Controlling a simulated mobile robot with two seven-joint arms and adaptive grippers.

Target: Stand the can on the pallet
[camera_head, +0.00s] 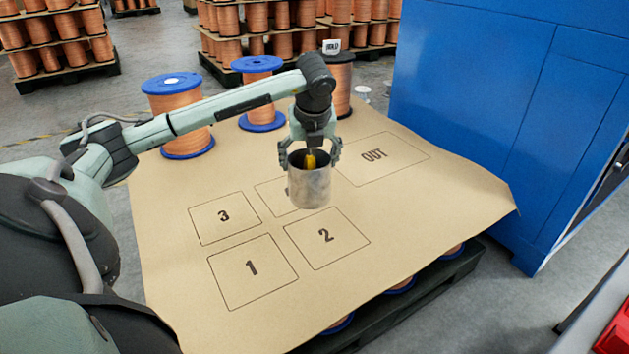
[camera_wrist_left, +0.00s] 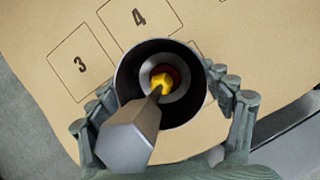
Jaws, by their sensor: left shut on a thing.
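The can (camera_head: 310,186) is a grey metal cylinder, upright and open at the top. My left gripper (camera_head: 310,162) comes down from above and is shut on it, with fingers on opposite sides of its upper part. In the left wrist view the round mouth of the can (camera_wrist_left: 128,82) sits between the fingers (camera_wrist_left: 165,112). A yellow piece (camera_head: 310,161) shows inside the mouth. The pallet's tan sheet (camera_head: 170,222) has printed squares 1, 2, 3 and an OUT box. The can covers part of square 4. I cannot tell whether its base touches the sheet. My right gripper is not in view.
Copper spools with blue flanges (camera_head: 259,92) stand along the far edge of the sheet, and another dark-topped spool (camera_head: 340,88) is behind my gripper. A blue cabinet (camera_head: 470,100) borders the right. Squares 1, 2, 3 and OUT look free.

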